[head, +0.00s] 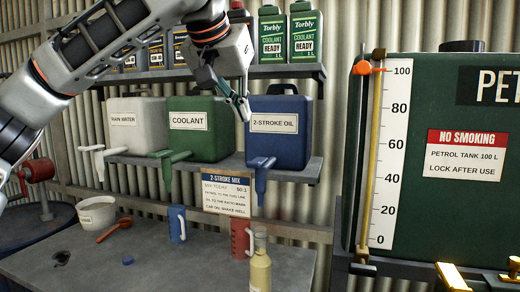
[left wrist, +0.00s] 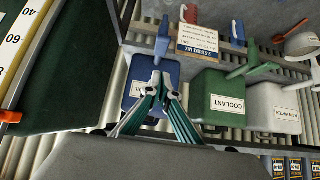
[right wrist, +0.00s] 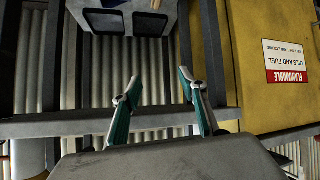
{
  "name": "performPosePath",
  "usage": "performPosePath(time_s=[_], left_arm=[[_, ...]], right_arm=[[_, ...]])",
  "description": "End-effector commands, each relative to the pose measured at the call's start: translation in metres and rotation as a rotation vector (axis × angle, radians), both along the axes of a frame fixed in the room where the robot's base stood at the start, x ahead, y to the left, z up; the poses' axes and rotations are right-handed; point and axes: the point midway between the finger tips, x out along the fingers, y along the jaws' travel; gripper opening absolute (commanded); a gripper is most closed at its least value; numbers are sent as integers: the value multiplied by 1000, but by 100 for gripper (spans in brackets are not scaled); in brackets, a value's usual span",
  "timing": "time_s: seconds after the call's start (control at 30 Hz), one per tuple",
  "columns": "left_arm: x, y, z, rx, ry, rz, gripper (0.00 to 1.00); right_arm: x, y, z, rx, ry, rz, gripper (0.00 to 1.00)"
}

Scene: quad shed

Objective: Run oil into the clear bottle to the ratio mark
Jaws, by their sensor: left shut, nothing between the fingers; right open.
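The clear bottle (head: 260,268) stands upright at the bench's front right, holding pale yellow liquid; its lower part is cut off by the picture edge. The blue 2-stroke oil container (head: 290,146) sits on the shelf, its blue tap (head: 261,172) hanging over the front edge. It also shows in the left wrist view (left wrist: 133,88). My left gripper (head: 243,108) is shut and empty, in front of the container's upper left side. My right gripper (right wrist: 160,88) is open and empty, facing a rail and corrugated wall. The ratio mark is too small to make out.
Coolant (head: 205,143) and rain water (head: 135,135) containers stand left on the shelf. The petrol tank (head: 445,215) is at right. The bench's front middle is mostly clear.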

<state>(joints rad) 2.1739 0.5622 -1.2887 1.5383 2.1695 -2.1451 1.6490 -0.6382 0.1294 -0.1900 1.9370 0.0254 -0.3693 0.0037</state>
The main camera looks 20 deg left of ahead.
Motion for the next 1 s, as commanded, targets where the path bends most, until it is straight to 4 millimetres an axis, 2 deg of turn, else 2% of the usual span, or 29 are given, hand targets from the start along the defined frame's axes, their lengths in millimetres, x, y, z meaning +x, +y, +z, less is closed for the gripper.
performPosePath(time_s=[0.17,0.3,0.57,0.77,1.0], left_arm=[[-4,3,7,-9,-2,11,0],[-4,3,7,-9,-2,12,0],[0,2,3,-8,-1,11,0],[20,1,-18,-9,2,11,0],[53,0,-52,-9,3,9,0]], right_arm=[[-6,0,-3,1,10,0,42],[-12,0,-8,-1,22,1,42],[-12,0,-8,-1,24,1,42],[-10,0,-5,-2,20,1,42],[-11,-4,-6,-9,29,-4,42]])
